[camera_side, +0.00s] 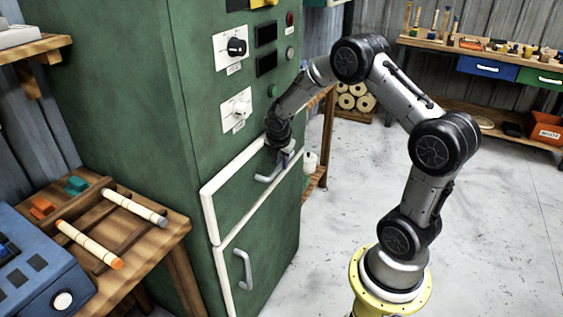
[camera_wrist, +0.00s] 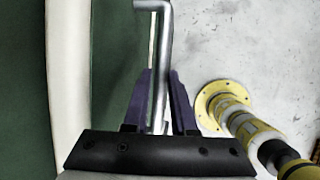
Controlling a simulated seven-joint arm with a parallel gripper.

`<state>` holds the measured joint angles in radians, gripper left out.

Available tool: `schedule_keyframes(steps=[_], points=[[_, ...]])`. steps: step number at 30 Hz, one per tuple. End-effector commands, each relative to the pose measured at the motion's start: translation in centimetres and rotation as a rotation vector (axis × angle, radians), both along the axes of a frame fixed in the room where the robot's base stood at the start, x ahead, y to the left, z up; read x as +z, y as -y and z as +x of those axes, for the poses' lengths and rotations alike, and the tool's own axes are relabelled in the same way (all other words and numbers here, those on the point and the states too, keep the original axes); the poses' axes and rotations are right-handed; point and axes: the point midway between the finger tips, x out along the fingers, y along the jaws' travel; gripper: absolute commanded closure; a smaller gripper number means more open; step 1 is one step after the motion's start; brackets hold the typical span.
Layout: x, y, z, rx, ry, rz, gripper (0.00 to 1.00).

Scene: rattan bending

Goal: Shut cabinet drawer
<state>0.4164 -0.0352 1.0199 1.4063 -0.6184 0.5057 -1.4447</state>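The green cabinet (camera_side: 150,110) stands at the left of the side view. Its upper drawer (camera_side: 236,200) has a pale frame and a grey bar handle (camera_side: 268,177). I cannot tell whether this drawer stands slightly out or is flush. My gripper (camera_side: 284,159) is at that handle, in front of the drawer. In the wrist view the two dark fingers of my gripper (camera_wrist: 160,75) stand close on either side of the handle (camera_wrist: 164,30). Whether they press on it or leave a small gap is unclear. The pale frame edge (camera_wrist: 68,80) shows at the left.
Below is a second front with its own handle (camera_side: 243,268). A wooden table (camera_side: 170,237) with rods and a blue machine (camera_side: 45,270) are at the left. The floor (camera_side: 500,220) at the right is clear. A workbench (camera_side: 480,50) stands behind.

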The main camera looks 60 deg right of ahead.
Motion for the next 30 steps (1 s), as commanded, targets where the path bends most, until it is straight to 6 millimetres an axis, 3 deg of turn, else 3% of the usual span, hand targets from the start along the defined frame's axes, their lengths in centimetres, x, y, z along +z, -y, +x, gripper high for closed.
schedule_keyframes(steps=[1,5,17,30], points=[[0.1,0.0,0.6,0.008,0.016,-0.001,0.69],[0.1,0.0,0.5,0.007,0.014,-0.001,0.48],[0.9,-0.3,0.2,0.005,0.011,-0.002,0.48],[8.7,-3.6,-1.3,0.008,0.014,-0.002,0.48]])
